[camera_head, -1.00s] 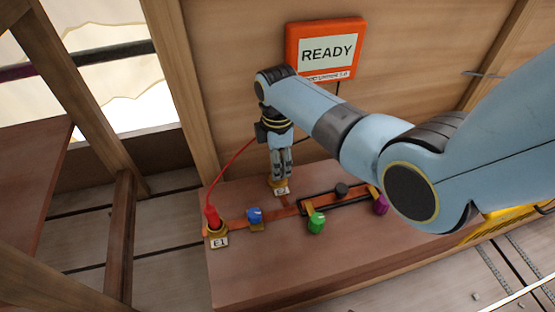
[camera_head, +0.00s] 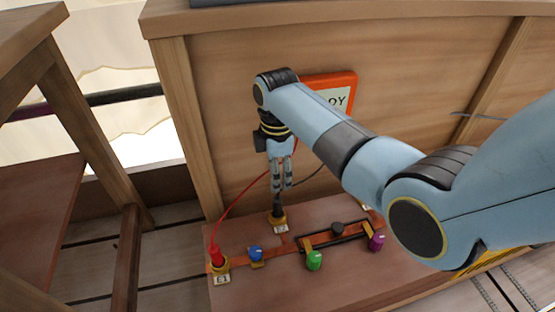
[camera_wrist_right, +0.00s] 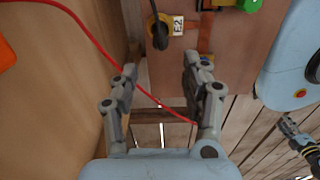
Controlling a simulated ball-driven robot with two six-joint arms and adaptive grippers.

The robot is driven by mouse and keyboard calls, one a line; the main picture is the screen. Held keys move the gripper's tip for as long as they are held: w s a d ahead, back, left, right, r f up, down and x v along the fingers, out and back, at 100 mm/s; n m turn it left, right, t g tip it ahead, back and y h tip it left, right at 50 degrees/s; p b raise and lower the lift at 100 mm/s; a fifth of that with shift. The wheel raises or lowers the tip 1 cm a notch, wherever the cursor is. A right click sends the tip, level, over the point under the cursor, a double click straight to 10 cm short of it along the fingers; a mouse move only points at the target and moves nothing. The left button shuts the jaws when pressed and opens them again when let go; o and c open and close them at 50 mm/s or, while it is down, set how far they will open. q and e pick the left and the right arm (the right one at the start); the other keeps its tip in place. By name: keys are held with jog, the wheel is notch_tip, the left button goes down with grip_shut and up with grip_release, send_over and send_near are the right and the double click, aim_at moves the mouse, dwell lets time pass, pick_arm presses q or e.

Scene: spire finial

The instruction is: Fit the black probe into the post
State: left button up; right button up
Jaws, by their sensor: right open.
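The black probe (camera_head: 277,207) stands about upright in the brass post (camera_head: 279,223) labelled E2. How deep it sits I cannot tell. In the right wrist view the probe (camera_wrist_right: 159,30) and its black cable show at the top, beside the E2 label (camera_wrist_right: 178,25). My right gripper (camera_head: 281,188) is open and empty, just above the probe, fingers pointing down. In the wrist view its fingers (camera_wrist_right: 160,65) are spread with nothing between them at the tips. A gripper that looks like my left one (camera_wrist_right: 293,133) shows at the right edge of the wrist view, its jaws unclear.
A red plug (camera_head: 215,254) with a red cable stands in the E1 post. Blue (camera_head: 255,253), green (camera_head: 314,261) and purple (camera_head: 376,242) knobs sit on the brown bench (camera_head: 290,290). An orange display box (camera_head: 343,92) on the wooden wall is partly hidden by my arm.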

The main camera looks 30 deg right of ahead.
pick_arm(q)
jog(key=s, duration=0.1)
jog(key=s+f, duration=0.1)
jog(key=shift+s+a+p, duration=0.3)
jog(key=shift+s, duration=0.05)
pick_arm(e)
jog(key=shift+r, duration=0.95)
